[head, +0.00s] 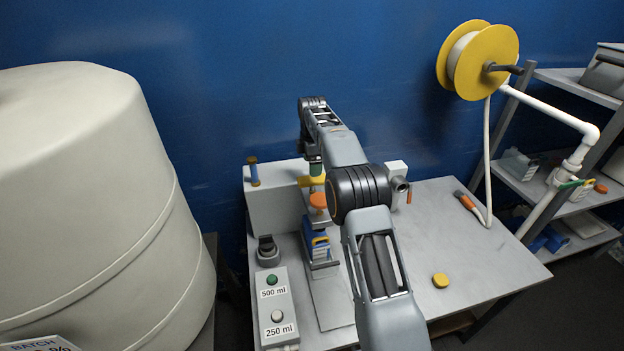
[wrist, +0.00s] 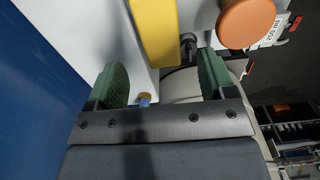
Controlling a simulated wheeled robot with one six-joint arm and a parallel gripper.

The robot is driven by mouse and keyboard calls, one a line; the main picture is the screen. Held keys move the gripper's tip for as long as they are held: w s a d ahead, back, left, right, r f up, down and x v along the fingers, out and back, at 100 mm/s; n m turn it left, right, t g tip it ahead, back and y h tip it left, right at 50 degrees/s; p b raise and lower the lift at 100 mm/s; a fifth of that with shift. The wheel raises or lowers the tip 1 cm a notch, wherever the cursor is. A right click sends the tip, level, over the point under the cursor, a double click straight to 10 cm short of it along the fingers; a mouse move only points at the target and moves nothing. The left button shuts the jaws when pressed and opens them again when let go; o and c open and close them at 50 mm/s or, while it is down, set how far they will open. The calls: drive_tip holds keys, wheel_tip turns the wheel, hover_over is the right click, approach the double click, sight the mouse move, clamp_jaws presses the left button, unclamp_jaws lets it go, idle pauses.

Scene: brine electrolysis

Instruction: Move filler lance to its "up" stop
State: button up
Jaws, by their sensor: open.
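A yellow bar (head: 312,181), which looks like the handle of the filler lance, sticks out at the filling station under my wrist. In the wrist view the yellow bar (wrist: 156,32) reaches down from the top edge, its end near the gap between my fingers. An orange round knob (head: 318,201) sits just below it, and the knob also shows in the wrist view (wrist: 247,22). My gripper (head: 315,168) points down just above the bar. Its green fingers are apart and empty in the wrist view (wrist: 162,82). I cannot tell whether they touch the bar. My arm hides part of the station.
A blue container (head: 317,241) stands below the knob. A button box (head: 275,303) marked 500 ml and 250 ml is at the bench's left. A blue post with yellow ends (head: 254,171) stands on the grey housing (head: 274,205). A yellow cap (head: 440,280) lies on the clear right side.

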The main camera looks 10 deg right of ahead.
drive_tip(key=shift+f, duration=2.85)
drive_tip(key=c, duration=1.3)
wheel_tip(320, 180, up, 5)
drive_tip(key=p, duration=0.4)
drive_tip(key=shift+w, duration=0.1)
drive_tip(key=o, duration=1.1)
drive_tip(key=shift+o, duration=1)
drive_tip(key=shift+f, duration=0.1)
